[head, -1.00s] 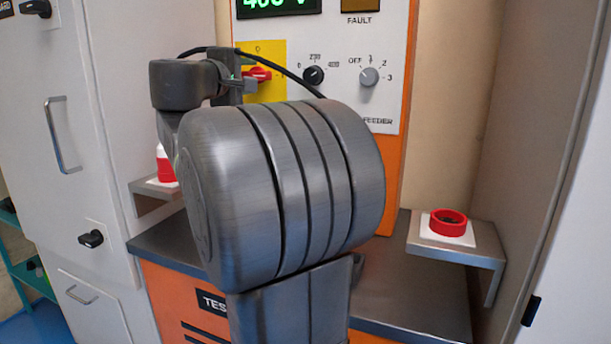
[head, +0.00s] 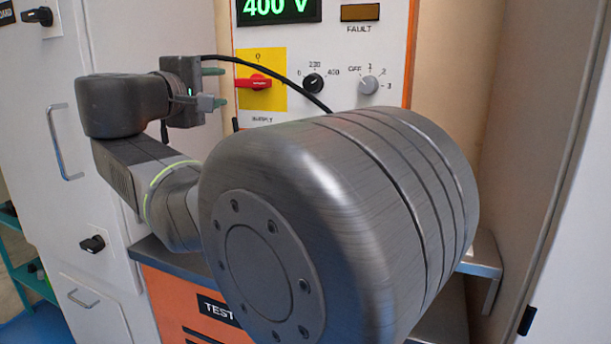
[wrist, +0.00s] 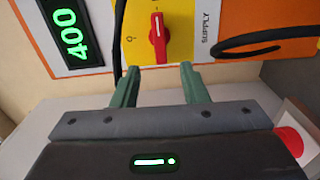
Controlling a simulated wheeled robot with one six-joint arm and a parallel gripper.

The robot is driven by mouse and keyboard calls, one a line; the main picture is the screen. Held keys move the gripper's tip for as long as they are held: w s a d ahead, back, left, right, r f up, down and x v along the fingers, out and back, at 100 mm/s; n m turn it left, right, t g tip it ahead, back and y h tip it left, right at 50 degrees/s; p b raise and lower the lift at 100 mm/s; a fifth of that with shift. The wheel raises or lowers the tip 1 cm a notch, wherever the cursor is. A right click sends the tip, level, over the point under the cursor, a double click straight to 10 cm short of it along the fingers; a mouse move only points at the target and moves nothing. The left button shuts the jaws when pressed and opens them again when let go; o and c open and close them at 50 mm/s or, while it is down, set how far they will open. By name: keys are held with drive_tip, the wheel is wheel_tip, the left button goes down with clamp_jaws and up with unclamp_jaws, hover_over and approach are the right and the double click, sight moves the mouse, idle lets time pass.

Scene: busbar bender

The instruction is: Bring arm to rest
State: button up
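My gripper (head: 216,87) is in the upper left of the head view, left of the yellow plate with the red rotary switch (head: 256,83). Its two green fingers stand apart with nothing between them, as the wrist view (wrist: 160,72) shows. In the wrist view the red switch (wrist: 158,38) lies beyond the fingertips, apart from them. In the head view its handle lies about level. My arm is bent, and its large grey joint fills the middle and lower right of the head view.
The orange-edged panel carries a green display reading 400 V (head: 278,8), a black knob (head: 313,83) and a grey knob (head: 368,85). A black cable (head: 285,75) crosses the panel. A bracket shelf (head: 484,262) is partly hidden at right. White cabinets (head: 85,150) stand at left.

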sight(249, 82)
drive_tip(key=x, duration=0.7)
drive_tip(key=b+x, duration=0.1)
drive_tip(key=x, duration=0.3)
drive_tip(key=shift+w+d+r, duration=0.1)
drive_tip(key=shift+w+r, duration=0.15)
drive_tip(key=shift+r, duration=0.05)
drive_tip(key=shift+s+n+p, duration=0.15)
drive_tip(key=shift+n+p, duration=0.85)
drive_tip(key=shift+p, duration=0.05)
drive_tip(key=n+p, duration=0.5)
drive_tip(key=shift+p, duration=0.35)
drive_tip(key=shift+s+f+n, duration=0.1)
drive_tip(key=shift+n, duration=0.2)
drive_tip(key=v, duration=0.5)
drive_tip(key=shift+s+f, duration=0.1)
drive_tip(key=shift+f, duration=0.1)
drive_tip(key=shift+s+a, duration=0.4)
drive_tip(key=shift+s, duration=0.2)
